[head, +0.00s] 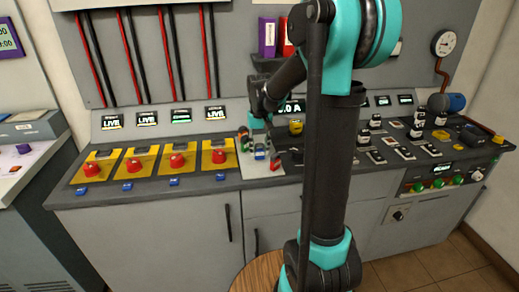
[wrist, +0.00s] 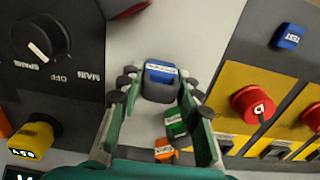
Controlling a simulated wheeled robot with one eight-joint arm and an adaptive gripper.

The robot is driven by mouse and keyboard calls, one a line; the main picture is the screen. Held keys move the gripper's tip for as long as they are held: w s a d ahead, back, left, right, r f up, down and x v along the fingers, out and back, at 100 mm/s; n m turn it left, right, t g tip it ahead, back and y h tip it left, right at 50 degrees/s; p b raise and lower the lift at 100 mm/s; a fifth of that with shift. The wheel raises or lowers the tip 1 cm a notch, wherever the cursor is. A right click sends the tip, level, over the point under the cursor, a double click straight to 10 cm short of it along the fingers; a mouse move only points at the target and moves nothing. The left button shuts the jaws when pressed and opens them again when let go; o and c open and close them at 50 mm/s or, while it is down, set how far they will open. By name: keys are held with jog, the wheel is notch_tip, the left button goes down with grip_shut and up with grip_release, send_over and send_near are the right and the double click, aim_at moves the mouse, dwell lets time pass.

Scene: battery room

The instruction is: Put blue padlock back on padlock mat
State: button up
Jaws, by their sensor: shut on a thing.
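My gripper (wrist: 156,82) is shut on the blue padlock (wrist: 160,83), which has a white label and sits between the fingertips in the wrist view. In the head view my gripper (head: 258,141) points down with the blue padlock (head: 260,155) below it. The padlock is over the pale grey padlock mat (head: 249,180); I cannot tell whether it touches it. The mat also shows in the wrist view (wrist: 195,45). A green padlock (wrist: 176,123) and an orange padlock (wrist: 164,149) show between the fingers, nearer the palm.
A red object (head: 275,163) lies close by on the right.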

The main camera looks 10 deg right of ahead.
aim_at(260, 144)
jog(key=o, duration=1.2)
jog(key=shift+f, duration=0.1)
notch_tip(260, 144, up, 12)
jog(key=shift+r, duration=0.15)
